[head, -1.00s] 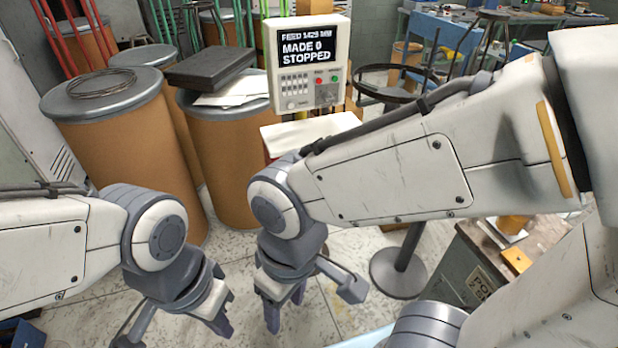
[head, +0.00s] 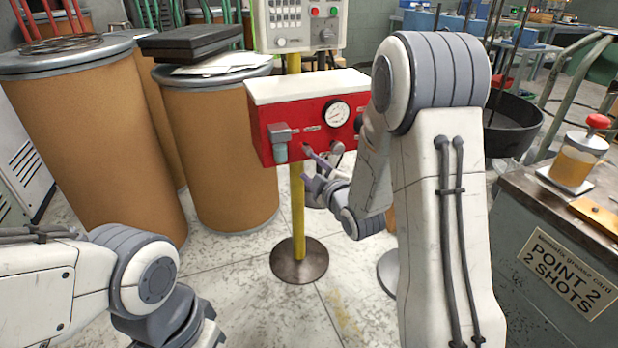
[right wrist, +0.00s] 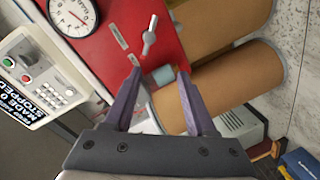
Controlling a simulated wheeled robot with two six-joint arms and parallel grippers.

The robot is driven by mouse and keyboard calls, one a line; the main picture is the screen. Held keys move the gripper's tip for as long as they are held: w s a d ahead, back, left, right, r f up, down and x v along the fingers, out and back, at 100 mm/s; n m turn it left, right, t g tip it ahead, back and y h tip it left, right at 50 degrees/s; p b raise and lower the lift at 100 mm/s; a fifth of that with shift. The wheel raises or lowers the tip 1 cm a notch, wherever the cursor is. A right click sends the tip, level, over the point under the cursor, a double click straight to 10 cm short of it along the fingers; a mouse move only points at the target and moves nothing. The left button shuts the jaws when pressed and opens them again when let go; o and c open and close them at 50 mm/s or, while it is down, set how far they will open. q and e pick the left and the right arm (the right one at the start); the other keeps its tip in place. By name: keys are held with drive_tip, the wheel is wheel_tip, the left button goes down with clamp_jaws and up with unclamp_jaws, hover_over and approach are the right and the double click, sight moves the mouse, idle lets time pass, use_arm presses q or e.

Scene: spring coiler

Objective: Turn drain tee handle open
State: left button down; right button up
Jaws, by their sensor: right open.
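A red panel box (head: 312,111) with a pale top stands on a yellow post. Its front carries a small silver lever handle, which shows clearly in the right wrist view (right wrist: 150,35) near two small labels. I cannot tell for sure that it is the drain tee handle. A grey-green cylinder (right wrist: 162,75) hangs at the panel's lower edge and shows between my right fingers in the picture. My right gripper (right wrist: 158,72) is open and empty, with its fingertips pointing toward the panel, apart from the lever. Only my left wrist shows; its fingers are out of frame.
A round gauge (head: 337,113) sits on the panel front. A control box (head: 299,25) stands above and behind it. Brown drums (head: 225,150) stand close on the left. A bench (head: 560,230) with a grease jar (head: 578,160) is at right. The floor before the post is clear.

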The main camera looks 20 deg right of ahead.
sight(310, 150)
drive_tip(key=shift+n+t+h, duration=0.3)
drive_tip(key=shift+t, duration=0.5)
drive_tip(key=w+d, duration=0.1)
drive_tip(key=w, duration=0.2)
drive_tip(key=w+d+f+b, duration=0.1)
drive_tip(key=w, duration=0.3)
drive_tip(key=w+d+b, duration=0.1)
drive_tip(key=w, duration=0.2)
drive_tip(key=shift+w+f, duration=0.2)
use_arm(q)
wheel_tip(310, 150, down, 4)
drive_tip(key=shift+r, duration=0.2)
use_arm(e)
clamp_jaws()
